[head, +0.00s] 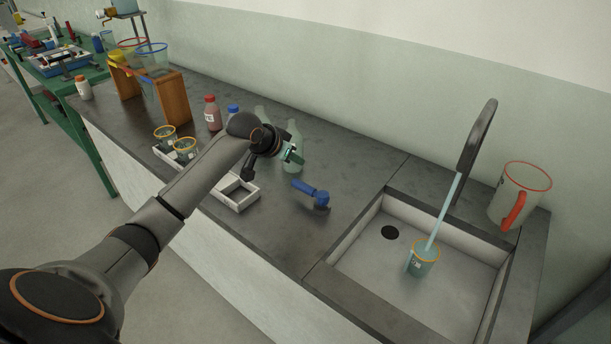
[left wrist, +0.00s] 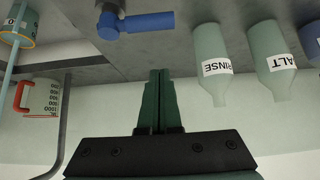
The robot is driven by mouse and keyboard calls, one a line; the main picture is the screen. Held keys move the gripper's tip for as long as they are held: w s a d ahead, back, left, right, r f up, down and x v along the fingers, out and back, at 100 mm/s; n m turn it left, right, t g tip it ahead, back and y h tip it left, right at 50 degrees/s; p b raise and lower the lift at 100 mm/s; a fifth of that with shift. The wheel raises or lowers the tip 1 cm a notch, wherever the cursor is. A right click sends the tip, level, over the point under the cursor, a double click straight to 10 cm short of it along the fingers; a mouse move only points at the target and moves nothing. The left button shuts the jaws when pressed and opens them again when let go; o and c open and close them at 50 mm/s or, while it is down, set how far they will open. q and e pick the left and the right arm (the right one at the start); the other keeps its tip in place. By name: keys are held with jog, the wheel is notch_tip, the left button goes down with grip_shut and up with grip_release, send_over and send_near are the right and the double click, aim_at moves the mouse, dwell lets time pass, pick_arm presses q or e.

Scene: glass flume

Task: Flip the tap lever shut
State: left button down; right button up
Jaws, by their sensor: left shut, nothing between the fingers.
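The blue tap lever (head: 306,189) sits on a short grey post on the counter, left of the sink. In the left wrist view the lever (left wrist: 145,22) lies near the top edge, its handle pointing right. The dark curved tap spout (head: 476,140) stands behind the sink, and a pale blue stream runs from it into a beaker (head: 423,262) in the sink. My left gripper (head: 298,157) is shut and empty, above and behind the lever and apart from it. Its green fingers (left wrist: 158,78) are together in the left wrist view. My right gripper is not in view.
Two pale green bottles, one labelled RINSE (left wrist: 209,62) and one labelled SALT (left wrist: 273,58), stand close to my left gripper. A white tray (head: 244,201) lies left of the lever. A large jug (head: 518,196) with a red handle stands right of the spout.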

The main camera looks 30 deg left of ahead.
aim_at(310, 191)
pick_arm(q)
jog(key=x, duration=0.9)
jog(key=shift+w+f, duration=0.25)
jog(key=shift+w, duration=0.05)
jog(key=shift+s+f, duration=0.1)
jog(key=shift+f, duration=0.1)
jog(key=shift+s+a+f+p, duration=0.15)
jog(key=shift+s+p, duration=0.25)
jog(key=shift+s, duration=0.5)
jog(key=shift+s+a+f+p, duration=0.1)
jog(key=shift+s+f+p, duration=0.2)
jog(key=shift+s, duration=0.6)
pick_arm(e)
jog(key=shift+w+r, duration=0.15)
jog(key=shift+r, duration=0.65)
pick_arm(q)
jog(key=shift+w+d, duration=0.1)
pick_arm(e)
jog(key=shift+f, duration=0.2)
